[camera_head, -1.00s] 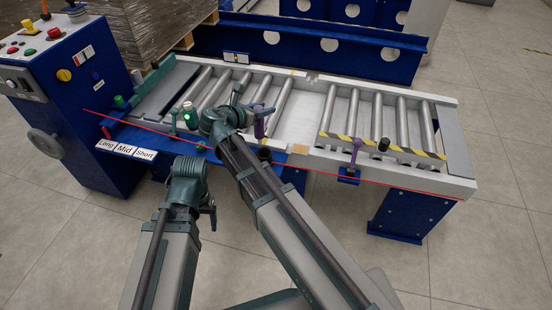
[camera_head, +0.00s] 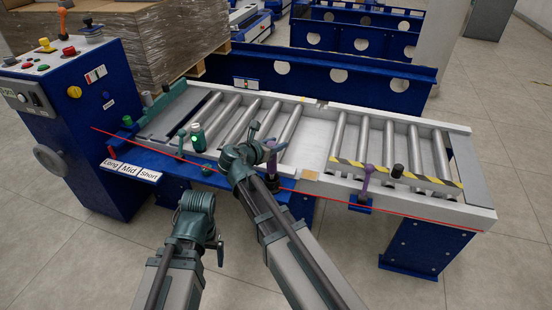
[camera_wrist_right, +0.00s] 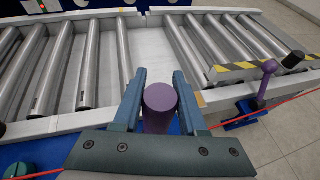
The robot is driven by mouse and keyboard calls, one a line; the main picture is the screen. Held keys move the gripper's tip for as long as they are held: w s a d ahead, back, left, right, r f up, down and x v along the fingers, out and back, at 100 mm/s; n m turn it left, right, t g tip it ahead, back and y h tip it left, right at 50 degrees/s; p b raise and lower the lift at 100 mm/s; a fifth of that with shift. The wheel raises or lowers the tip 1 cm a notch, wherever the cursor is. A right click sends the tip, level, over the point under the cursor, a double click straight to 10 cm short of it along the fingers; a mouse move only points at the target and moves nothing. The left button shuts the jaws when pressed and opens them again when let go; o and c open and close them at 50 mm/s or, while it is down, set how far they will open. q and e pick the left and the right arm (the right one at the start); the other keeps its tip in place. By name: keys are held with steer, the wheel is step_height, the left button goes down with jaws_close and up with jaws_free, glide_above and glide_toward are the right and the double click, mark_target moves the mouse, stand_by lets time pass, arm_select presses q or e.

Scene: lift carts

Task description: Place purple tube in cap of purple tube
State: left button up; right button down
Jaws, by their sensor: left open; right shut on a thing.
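My right gripper (camera_head: 262,145) is shut on a purple tube (camera_head: 271,157) at the near edge of the roller table. In the right wrist view the tube (camera_wrist_right: 160,98) is between the two teal fingers, its round end facing the camera. Its lower end is hidden. Another purple piece with a ball-like top (camera_head: 367,176) stands on a blue bracket further right; it also shows in the right wrist view (camera_wrist_right: 267,74). I cannot tell which piece is the cap. My left gripper (camera_head: 213,232) is open and empty, lower left of the right one, in front of the table.
A green bottle (camera_head: 198,138) and a green lever (camera_head: 182,142) are at the left. The Long, Mid, Short labels (camera_head: 133,171) sit by the blue control console (camera_head: 75,120). A red line runs along the table's near edge.

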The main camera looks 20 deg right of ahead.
steer(key=shift+f+b, duration=1.8)
steer(key=shift+b, duration=0.05)
steer(key=shift+f, duration=0.1)
steer(key=shift+f, duration=0.15)
steer(key=shift+c, duration=2.3)
jaws_free()
steer(key=shift+r, duration=0.25)
